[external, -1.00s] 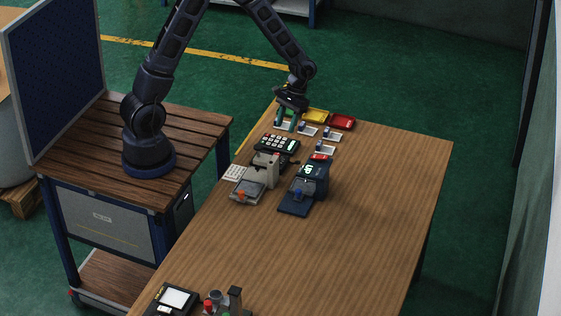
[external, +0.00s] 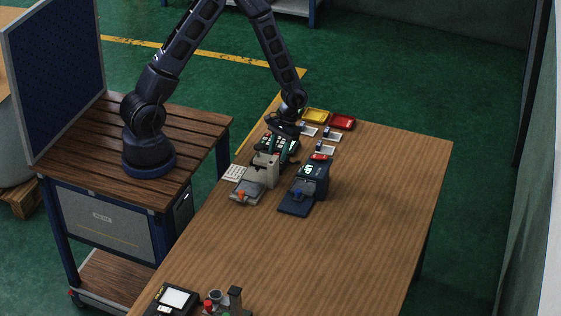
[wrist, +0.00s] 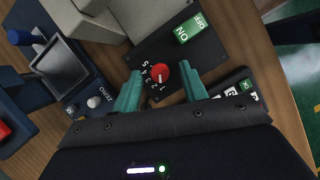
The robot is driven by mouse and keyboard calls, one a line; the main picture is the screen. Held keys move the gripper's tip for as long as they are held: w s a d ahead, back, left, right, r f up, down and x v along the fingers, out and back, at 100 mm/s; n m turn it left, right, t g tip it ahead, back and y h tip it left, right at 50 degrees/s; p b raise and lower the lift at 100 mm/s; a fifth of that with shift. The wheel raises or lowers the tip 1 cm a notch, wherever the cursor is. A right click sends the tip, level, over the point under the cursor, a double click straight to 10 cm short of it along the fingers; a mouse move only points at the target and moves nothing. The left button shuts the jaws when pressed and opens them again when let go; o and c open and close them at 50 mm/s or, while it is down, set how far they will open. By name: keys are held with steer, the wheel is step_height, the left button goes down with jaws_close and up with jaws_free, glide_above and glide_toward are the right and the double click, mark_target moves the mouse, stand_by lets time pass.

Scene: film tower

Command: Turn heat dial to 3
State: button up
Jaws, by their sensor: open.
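In the wrist view the heat dial (wrist: 160,71) is a red round knob on a black panel (wrist: 185,62). Small white numbers curve around its left and lower side. A light mark on the knob seems to point down, near the 1. My gripper (wrist: 164,78) is open, with one teal finger on each side of the knob. Gaps show between fingers and knob, and I cannot tell whether the tips are level with it. In the external view my gripper (external: 283,143) is low over the table's left side and hides the dial.
A green ON/OFF switch (wrist: 187,29) sits on the dial panel. In the external view, yellow (external: 315,116) and red (external: 342,122) trays lie behind; the table's right side is clear.

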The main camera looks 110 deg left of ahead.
jaws_close()
steer(key=shift+m, duration=0.3)
steer(key=m, duration=0.1)
steer(key=m+g+y, duration=0.1)
steer(key=m, duration=0.1)
steer(key=m+g, duration=0.1)
steer(key=m, duration=0.1)
steer(key=shift+w+d, duration=0.2)
steer(key=shift+w, duration=0.05)
steer(key=m+y, duration=0.1)
steer(key=m, duration=0.2)
steer(key=m+y, duration=0.1)
steer(key=m, duration=0.2)
steer(key=shift+w+d+g, duration=0.1)
steer(key=shift+g, duration=0.3)
steer(key=shift+m, duration=0.3)
jaws_free()
